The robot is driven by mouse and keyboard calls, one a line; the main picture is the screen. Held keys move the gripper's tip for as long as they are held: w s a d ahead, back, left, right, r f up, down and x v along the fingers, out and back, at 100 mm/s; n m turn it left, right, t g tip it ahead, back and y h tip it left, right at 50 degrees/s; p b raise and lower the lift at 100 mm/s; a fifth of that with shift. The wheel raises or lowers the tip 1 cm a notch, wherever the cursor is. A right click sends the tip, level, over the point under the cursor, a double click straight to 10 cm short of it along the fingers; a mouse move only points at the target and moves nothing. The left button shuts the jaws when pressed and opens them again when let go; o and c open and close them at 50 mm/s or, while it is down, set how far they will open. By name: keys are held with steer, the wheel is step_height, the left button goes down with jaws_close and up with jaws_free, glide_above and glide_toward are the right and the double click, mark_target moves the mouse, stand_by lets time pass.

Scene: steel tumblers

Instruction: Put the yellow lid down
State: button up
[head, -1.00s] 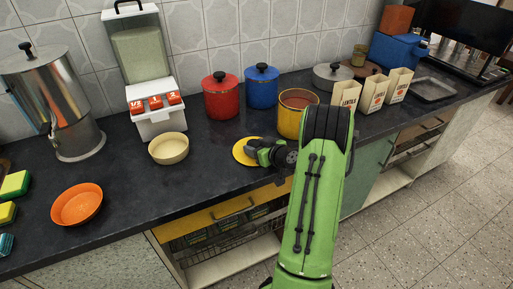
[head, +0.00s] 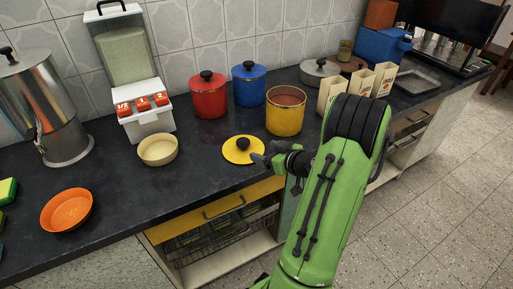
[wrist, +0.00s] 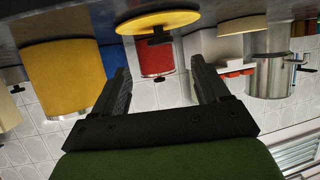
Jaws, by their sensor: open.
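The yellow lid (head: 243,149) with a black knob lies flat on the dark counter in the head view, in front of the red and blue pots. In the wrist view, which is upside down, the lid (wrist: 158,22) shows beyond the fingertips with its knob between them and apart from them. My gripper (wrist: 158,75) is open and empty. In the head view my gripper (head: 262,160) is just right of the lid, partly hidden by my arm. The yellow pot (head: 285,112) stands uncovered behind and right of the lid.
A lidded red pot (head: 208,97) and blue pot (head: 249,86) stand behind the lid. A cream bowl (head: 158,149) is to its left, an orange bowl (head: 67,210) farther left. Lentil boxes (head: 357,82) stand at the right. The counter's front edge is close to the lid.

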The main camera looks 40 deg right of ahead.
steer(key=w+a+r+n+g+y, duration=0.1)
steer(key=a+r+n+g+y, duration=0.15)
steer(key=a, duration=0.75)
steer(key=w+a+r+n+g+y, duration=0.1)
steer(key=a+r+n+g+y, duration=0.15)
steer(key=a, duration=0.85)
steer(key=s+a+r+m+g+h, duration=0.1)
steer(key=s+a+r+m+h, duration=0.1)
steer(key=s, duration=0.6)
steer(key=s+a+r+m+g+h, duration=0.1)
steer(key=s+a+r, duration=0.3)
steer(key=s, duration=0.5)
steer(key=a+m, duration=0.1)
steer(key=a, duration=0.1)
steer(key=shift+s+a+g+h, duration=0.25)
steer(key=shift+a+g+h, duration=0.05)
steer(key=shift+g+h, duration=0.1)
steer(key=shift+r, duration=0.15)
